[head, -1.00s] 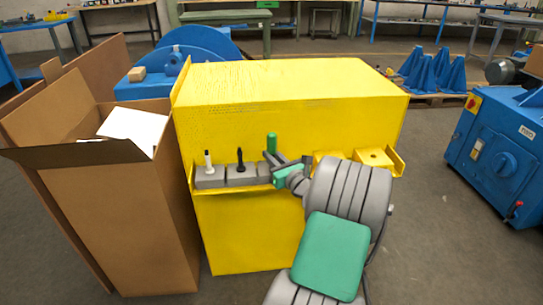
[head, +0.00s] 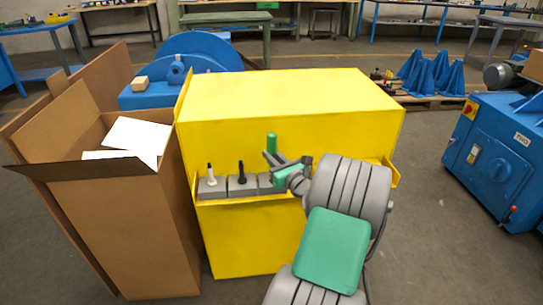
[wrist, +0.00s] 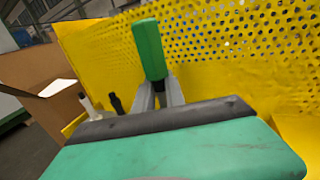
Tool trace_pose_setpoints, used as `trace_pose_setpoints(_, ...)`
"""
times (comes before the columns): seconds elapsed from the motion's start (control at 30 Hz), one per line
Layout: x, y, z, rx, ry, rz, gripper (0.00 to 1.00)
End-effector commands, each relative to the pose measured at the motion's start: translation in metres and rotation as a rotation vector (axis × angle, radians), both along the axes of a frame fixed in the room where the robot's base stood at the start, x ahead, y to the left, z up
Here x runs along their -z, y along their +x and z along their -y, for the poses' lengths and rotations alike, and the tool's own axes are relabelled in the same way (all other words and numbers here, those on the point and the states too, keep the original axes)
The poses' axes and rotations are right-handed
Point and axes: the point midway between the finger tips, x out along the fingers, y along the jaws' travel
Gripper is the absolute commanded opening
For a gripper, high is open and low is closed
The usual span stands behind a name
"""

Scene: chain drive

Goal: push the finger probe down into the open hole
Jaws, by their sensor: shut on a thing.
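The finger probe (head: 272,142) shows as a green upright handle. My gripper (head: 270,158) is shut on it, above the third grey block (head: 266,182) on the yellow ledge. In the wrist view the green handle (wrist: 149,50) stands up from between the two grey fingers (wrist: 158,92). The probe's lower end is hidden behind the gripper. The open hole cannot be made out in either view.
A white tool (head: 210,173) and a black tool (head: 241,172) stand upright in the grey blocks to the left. The yellow cabinet (head: 290,97) rises behind the ledge. An open cardboard box (head: 125,220) stands close on the left. A blue machine (head: 495,155) stands at the right.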

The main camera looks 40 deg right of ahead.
Motion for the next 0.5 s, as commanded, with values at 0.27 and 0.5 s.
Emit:
trace_pose_setpoints(0.27, -0.008, 0.000, 0.000, 0.000, 0.000, 0.001, 0.00)
trace_pose_setpoints(0.5, -0.019, -0.004, 0.005, 0.011, -0.002, 0.002, 0.00)
